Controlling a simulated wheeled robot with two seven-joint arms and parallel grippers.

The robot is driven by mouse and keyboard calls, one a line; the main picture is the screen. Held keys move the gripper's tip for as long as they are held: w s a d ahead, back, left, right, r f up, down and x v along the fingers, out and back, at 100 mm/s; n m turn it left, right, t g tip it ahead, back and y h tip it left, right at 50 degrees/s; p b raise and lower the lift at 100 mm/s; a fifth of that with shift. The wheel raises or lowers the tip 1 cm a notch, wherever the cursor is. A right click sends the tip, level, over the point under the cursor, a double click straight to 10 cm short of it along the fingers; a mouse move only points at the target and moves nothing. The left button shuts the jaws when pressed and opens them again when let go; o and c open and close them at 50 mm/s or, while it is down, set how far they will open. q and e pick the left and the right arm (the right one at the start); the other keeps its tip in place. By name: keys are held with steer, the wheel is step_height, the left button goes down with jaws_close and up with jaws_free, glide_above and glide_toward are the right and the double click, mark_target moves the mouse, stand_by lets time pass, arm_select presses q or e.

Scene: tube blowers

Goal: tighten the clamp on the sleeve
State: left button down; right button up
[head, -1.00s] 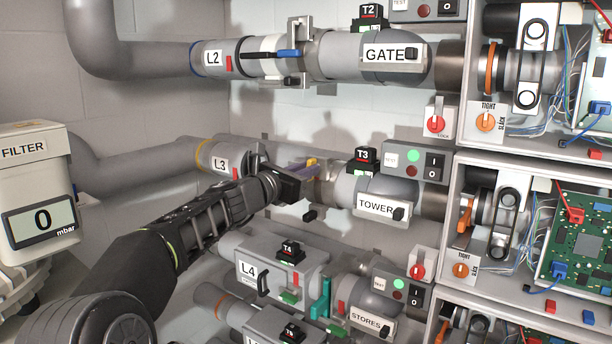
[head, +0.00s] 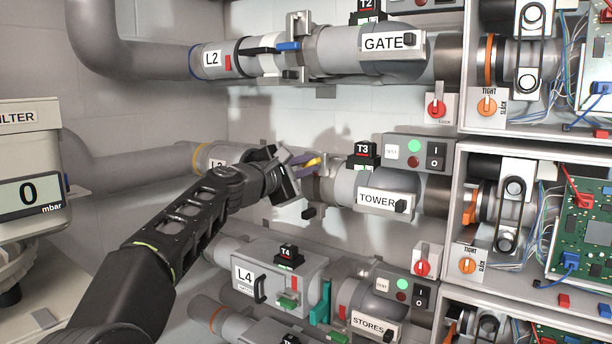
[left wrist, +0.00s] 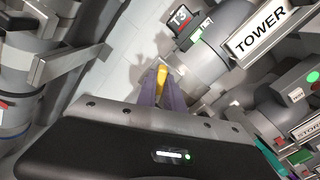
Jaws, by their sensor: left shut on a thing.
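The yellow clamp lever (head: 313,162) is on the L3 line, between the L3 label and the TOWER blower (head: 376,200). My left gripper (head: 303,161) reaches in from the left, with its purple fingers shut on the lever. In the left wrist view, the yellow lever (left wrist: 162,76) shows between the two purple fingertips (left wrist: 162,92). The sleeve under the clamp is mostly hidden behind my gripper, so I cannot tell how tight the clamp sits. My right gripper is not in view.
The L2 line above has a white sleeve (head: 262,44) and a blue lever (head: 287,46). Below is the L4 box (head: 290,268) with a teal part (head: 321,303) beside it. Open cabinets with orange TIGHT/SLACK knobs (head: 467,265) stand right. A filter unit (head: 28,150) stands left.

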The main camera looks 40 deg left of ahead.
arm_select(q)
steer(key=shift+f+m+b, duration=0.2)
steer(key=shift+m+b, duration=1.45)
steer(key=shift+m, duration=1.15)
steer(key=c, duration=1.5)
jaws_free()
steer(key=shift+o, duration=0.2)
